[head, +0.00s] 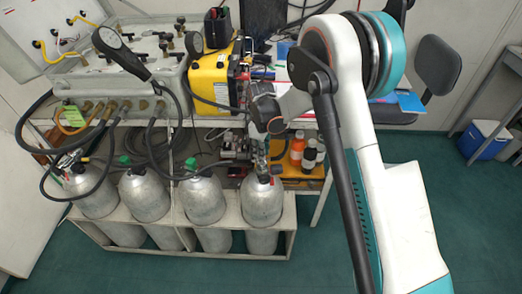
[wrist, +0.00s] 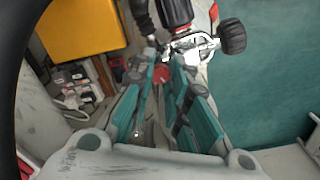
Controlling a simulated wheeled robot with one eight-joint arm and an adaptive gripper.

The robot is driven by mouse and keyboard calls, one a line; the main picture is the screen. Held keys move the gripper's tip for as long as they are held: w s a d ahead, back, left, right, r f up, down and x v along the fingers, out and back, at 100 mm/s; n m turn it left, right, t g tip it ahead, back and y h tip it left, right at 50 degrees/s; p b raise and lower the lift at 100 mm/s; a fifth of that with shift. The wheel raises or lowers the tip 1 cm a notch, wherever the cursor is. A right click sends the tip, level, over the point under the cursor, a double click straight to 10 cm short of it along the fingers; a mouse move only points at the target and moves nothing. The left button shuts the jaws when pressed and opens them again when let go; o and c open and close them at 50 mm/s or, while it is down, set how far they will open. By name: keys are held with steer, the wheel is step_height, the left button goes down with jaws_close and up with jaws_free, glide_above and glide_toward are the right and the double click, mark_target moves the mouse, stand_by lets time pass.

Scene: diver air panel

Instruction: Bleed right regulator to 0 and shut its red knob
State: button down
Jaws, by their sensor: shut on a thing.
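My gripper (wrist: 161,66) shows in the wrist view with its teal fingers closed around a small round red knob (wrist: 160,77), which is partly hidden between them. Beside the fingertips is a silver metal fitting (wrist: 196,47), with a black ribbed knob (wrist: 232,36) on its right and a black-and-red part (wrist: 178,10) above it. In the head view my gripper (head: 262,158) points down at the top of the rightmost grey cylinder (head: 262,203). The gripper and arm hide most of the regulator there, and I cannot read a gauge.
Several grey cylinders stand in a pale rack (head: 188,252); others have green tops. A panel with hoses and gauges (head: 120,85) and a yellow unit (head: 212,80) sit on the bench above. Orange and dark bottles (head: 297,148) stand right of my gripper. Green floor is open at the right.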

steer(key=shift+n, duration=0.6)
steer(key=c, duration=1.5)
jaws_free()
steer(key=shift+r, duration=0.15)
step_height(320, 180, up, 12)
steer(key=shift+f, duration=0.1)
